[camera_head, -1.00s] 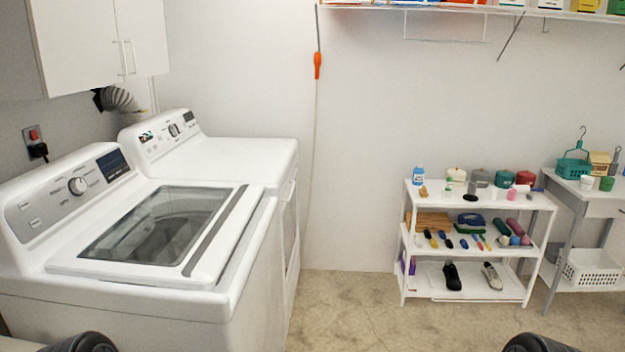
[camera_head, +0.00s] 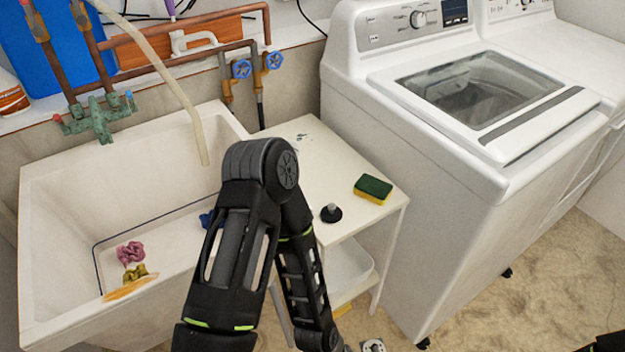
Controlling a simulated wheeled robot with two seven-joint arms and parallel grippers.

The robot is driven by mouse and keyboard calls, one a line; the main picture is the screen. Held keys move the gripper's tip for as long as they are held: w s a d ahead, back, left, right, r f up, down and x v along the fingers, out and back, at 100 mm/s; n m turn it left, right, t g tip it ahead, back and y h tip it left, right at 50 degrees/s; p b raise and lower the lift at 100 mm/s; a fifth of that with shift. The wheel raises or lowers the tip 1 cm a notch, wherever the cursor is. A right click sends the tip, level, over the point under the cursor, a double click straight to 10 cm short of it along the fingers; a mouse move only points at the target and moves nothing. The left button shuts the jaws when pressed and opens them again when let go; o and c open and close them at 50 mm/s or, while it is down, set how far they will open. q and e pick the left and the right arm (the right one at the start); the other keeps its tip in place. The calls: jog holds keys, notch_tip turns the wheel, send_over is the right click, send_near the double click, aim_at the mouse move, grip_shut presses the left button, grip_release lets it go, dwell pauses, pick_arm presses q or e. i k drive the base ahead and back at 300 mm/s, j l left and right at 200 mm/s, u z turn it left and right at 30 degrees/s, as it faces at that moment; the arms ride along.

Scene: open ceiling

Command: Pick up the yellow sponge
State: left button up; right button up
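A yellow sponge with a dark green top (camera_head: 373,189) lies flat near the front right corner of a small white side table (camera_head: 335,160). My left arm, black with its elbow raised, stands in front of the table's left part. Its forearm drops down past the table's front to the bottom edge, so the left gripper is out of the picture. Only a dark bit of my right arm shows at the bottom right corner; its gripper is not in view. The sponge is fully visible, with nothing touching it from above.
A black stopper (camera_head: 331,213) stands left of the sponge. A white sink (camera_head: 60,215) with pink and olive cloths is at left, partly behind my arm. A washing machine (camera_head: 440,190) stands close to the table's right. Open floor lies at front right.

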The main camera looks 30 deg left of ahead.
aim_at(376, 190)
jog(key=u, duration=0.6)
jog(key=i+l+u, duration=0.15)
jog(key=l+u, duration=0.15)
jog(key=l, duration=0.95)
jog(key=l+u, duration=0.3)
jog(key=l, duration=0.95)
jog(key=k+l+u, duration=0.1)
jog(key=l+u, duration=0.2)
jog(key=l, duration=0.95)
